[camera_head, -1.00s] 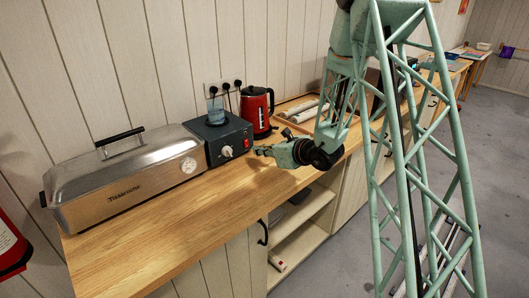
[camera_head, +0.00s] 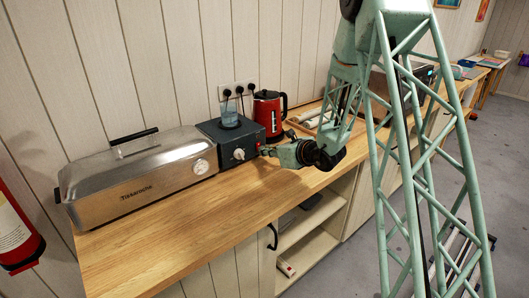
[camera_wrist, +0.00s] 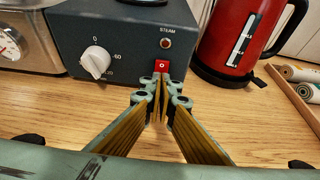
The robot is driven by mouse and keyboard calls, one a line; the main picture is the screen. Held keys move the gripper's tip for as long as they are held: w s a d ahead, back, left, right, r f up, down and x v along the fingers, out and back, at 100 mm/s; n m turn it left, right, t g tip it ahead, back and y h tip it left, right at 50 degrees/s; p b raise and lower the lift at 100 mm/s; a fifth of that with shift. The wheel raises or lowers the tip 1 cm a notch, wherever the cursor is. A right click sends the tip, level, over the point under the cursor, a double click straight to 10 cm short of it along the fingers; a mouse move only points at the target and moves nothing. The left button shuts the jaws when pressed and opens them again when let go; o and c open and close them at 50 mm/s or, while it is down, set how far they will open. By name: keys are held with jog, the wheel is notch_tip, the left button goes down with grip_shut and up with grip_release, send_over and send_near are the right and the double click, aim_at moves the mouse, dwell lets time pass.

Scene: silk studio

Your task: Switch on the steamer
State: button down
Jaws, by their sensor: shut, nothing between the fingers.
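The steamer is a long metal box (camera_head: 140,182) with a black-handled lid, beside a dark blue control box (camera_head: 213,136). The control box also shows in the wrist view (camera_wrist: 120,42), with a white knob (camera_wrist: 95,61), a small lamp labelled STEAM (camera_wrist: 165,43) that looks unlit, and a red rocker switch (camera_wrist: 162,66) marked 0. My gripper (camera_head: 264,151) is at the front right of the control box. In the wrist view its closed fingertips (camera_wrist: 160,78) are just below and in front of the red switch, empty. I cannot tell whether they touch it.
A red kettle (camera_head: 268,114) stands just right of the control box, and a glass of bluish liquid (camera_head: 229,118) stands on top. A wooden tray with rolls (camera_wrist: 297,88) lies further right. The wooden counter (camera_head: 190,220) in front is clear.

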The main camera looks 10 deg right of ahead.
jog(key=shift+w+f+b, duration=0.2)
jog(key=shift+b, duration=0.25)
jog(key=shift+a+r, duration=0.1)
jog(key=shift+r, duration=0.05)
jog(key=shift+r, duration=0.1)
jog(key=shift+r+p, duration=0.3)
jog(key=shift+r, duration=0.4)
jog(key=shift+s, duration=0.15)
jog(key=shift+s+d+b, duration=0.4)
jog(key=shift+s+b, duration=0.05)
jog(key=shift+s, duration=0.25)
jog(key=v, duration=1.2)
jog(key=shift+f+p, duration=0.2)
jog(key=shift+p, duration=0.25)
jog(key=shift+s+d, duration=0.1)
jog(key=shift+s, duration=0.05)
